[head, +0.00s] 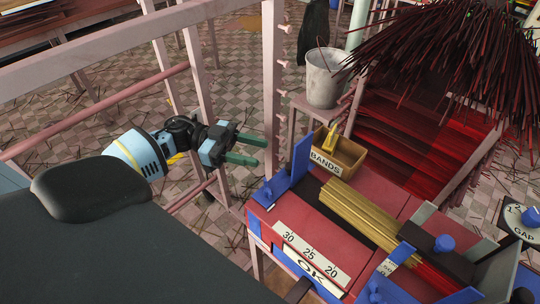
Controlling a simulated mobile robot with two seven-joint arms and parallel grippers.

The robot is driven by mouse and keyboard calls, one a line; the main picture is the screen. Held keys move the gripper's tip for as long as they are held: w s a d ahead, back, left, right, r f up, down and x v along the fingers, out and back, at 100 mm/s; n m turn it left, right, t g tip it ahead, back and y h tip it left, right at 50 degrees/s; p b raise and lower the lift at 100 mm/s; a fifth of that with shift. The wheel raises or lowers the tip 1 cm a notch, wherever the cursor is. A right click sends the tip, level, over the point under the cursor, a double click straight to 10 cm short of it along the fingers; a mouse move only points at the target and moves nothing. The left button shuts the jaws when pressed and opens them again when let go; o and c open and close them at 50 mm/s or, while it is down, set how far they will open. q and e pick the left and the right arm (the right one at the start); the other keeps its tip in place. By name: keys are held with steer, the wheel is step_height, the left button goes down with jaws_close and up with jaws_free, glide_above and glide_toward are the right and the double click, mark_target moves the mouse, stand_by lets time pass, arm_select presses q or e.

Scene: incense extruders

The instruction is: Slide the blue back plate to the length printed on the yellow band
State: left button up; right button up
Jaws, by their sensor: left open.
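The blue back plate (301,158) stands upright at the left end of the red bench (385,185). A white scale (311,254) along the bench's front reads 30, 25 and 20; the plate stands beyond its 30 end. A bundle of tan sticks (360,214) lies to the right of the plate. A yellow piece (331,138), perhaps the yellow band, stands in the box marked BANDS (347,157); no number on it is readable. My left gripper (260,151) is open and empty, left of the plate and apart from it. My right gripper is not in view.
A grey bucket (325,78) stands behind the box. Dark red sticks (450,45) overhang the back right. A pink post (273,70) and rail (95,112) stand near my left arm.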

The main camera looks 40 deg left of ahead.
arm_select(q)
steer(key=x, duration=0.2)
steer(key=p+x, duration=0.1)
steer(key=x, duration=0.1)
steer(key=f+x, duration=0.1)
steer(key=x, duration=0.2)
steer(key=shift+s+d, duration=0.15)
stand_by(0.3)
jaws_close()
